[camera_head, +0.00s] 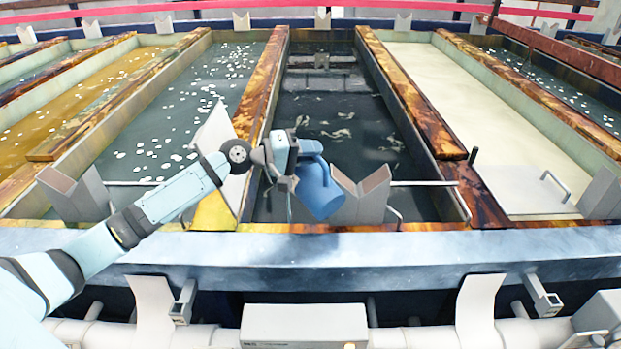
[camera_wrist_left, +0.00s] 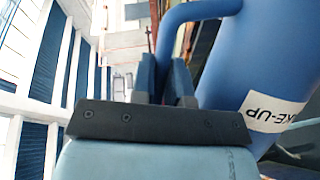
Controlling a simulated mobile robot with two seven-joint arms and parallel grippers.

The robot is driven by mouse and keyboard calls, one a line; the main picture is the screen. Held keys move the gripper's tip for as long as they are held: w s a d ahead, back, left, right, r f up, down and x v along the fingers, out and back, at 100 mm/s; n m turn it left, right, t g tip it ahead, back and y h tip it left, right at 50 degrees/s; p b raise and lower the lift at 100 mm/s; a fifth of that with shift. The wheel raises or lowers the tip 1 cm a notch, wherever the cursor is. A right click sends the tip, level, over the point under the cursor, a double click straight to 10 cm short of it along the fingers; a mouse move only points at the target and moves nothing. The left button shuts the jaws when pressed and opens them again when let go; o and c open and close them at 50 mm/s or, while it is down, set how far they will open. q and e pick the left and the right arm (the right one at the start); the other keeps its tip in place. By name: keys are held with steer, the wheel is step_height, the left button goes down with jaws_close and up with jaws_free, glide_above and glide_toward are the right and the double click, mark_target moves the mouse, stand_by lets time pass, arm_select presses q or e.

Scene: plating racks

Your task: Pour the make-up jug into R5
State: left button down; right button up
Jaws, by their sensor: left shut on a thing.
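The blue make-up jug (camera_head: 321,192) is held tilted over the near end of the dark middle tank (camera_head: 335,115). My left gripper (camera_head: 298,160) is shut on the jug's handle. In the left wrist view the jug (camera_wrist_left: 235,65) fills the right side, with a white label reading "KE-UP" upside down, and the gripper fingers (camera_wrist_left: 165,80) are at its handle. The jug's mouth is hidden, and I cannot tell whether liquid is leaving it. No R5 mark is readable on any tank. My right gripper is not in view.
Pale V-shaped saddles (camera_head: 361,197) stand at the tank's near edge beside the jug. A cream-coloured tank (camera_head: 455,85) lies to the right, and a grey-green tank with white flecks (camera_head: 190,100) to the left. Stained dividers separate them. A blue-grey front rail (camera_head: 400,255) crosses in front.

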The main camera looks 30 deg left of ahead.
arm_select(q)
steer(key=shift+w+a+f+n+b, duration=0.2)
steer(key=shift+a+f+n+b, duration=0.3)
steer(key=shift+b, duration=0.4)
steer(key=shift+a+r, duration=0.1)
steer(key=shift+r, duration=0.05)
stand_by(0.6)
steer(key=shift+w+a+n+t+b, duration=0.15)
steer(key=shift+a+n+t+b, duration=0.15)
steer(key=shift+a+b, duration=0.15)
steer(key=shift+w+a+r+n+h+b, duration=0.25)
steer(key=shift+a+n+h+b, duration=0.15)
steer(key=shift+a+n+h, duration=0.15)
stand_by(0.7)
